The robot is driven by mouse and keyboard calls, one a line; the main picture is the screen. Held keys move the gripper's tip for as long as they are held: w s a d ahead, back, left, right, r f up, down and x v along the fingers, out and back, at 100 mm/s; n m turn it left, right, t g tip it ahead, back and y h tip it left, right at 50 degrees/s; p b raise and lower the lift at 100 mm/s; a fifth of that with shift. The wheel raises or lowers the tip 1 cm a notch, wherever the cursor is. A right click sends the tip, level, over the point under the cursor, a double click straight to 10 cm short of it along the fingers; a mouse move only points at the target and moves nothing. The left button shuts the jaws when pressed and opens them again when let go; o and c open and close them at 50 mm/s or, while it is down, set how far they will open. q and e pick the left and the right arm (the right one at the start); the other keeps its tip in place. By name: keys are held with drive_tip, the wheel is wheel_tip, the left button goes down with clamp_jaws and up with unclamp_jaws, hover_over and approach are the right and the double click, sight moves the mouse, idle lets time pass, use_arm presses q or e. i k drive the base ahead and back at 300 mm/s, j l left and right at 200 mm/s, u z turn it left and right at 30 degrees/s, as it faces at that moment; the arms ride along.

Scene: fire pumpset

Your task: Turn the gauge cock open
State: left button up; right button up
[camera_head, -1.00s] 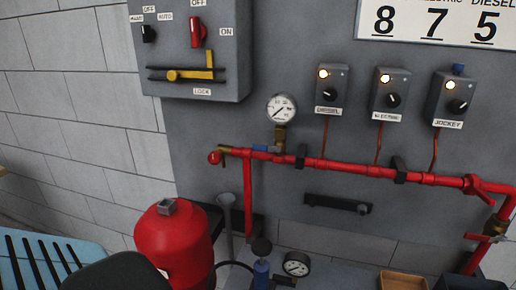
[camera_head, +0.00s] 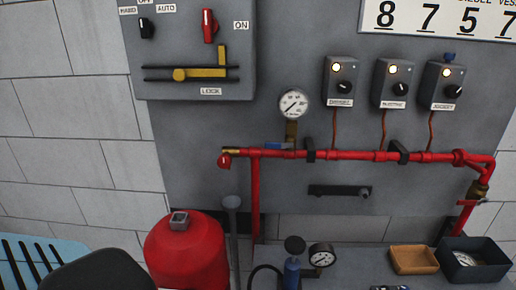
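The pressure gauge (camera_head: 293,103) has a round white face and stands above the red pipe (camera_head: 345,156) on the grey panel. Under it is the brass gauge cock (camera_head: 291,132). A blue lever (camera_head: 279,146) at the foot of the cock lies about level and points left, just above the pipe. Neither of my grippers shows in the view, and nothing touches the cock or its lever.
A grey control box (camera_head: 190,50) hangs at upper left. Three small switch boxes, including the diesel one (camera_head: 341,80), sit right of the gauge. A red tank (camera_head: 187,252), a hand pump (camera_head: 292,262), a wooden tray (camera_head: 414,260) and a dark bin (camera_head: 474,262) stand below.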

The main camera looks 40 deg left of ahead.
sight(278, 146)
drive_tip(key=k+j, duration=0.15)
drive_tip(key=j, duration=0.2)
drive_tip(key=k+j, duration=0.2)
drive_tip(key=j, duration=0.15)
drive_tip(key=k+j, duration=0.15)
drive_tip(key=j, duration=0.2)
drive_tip(key=k+j+z, duration=0.1)
drive_tip(key=j, duration=0.3)
drive_tip(key=k+j, duration=0.25)
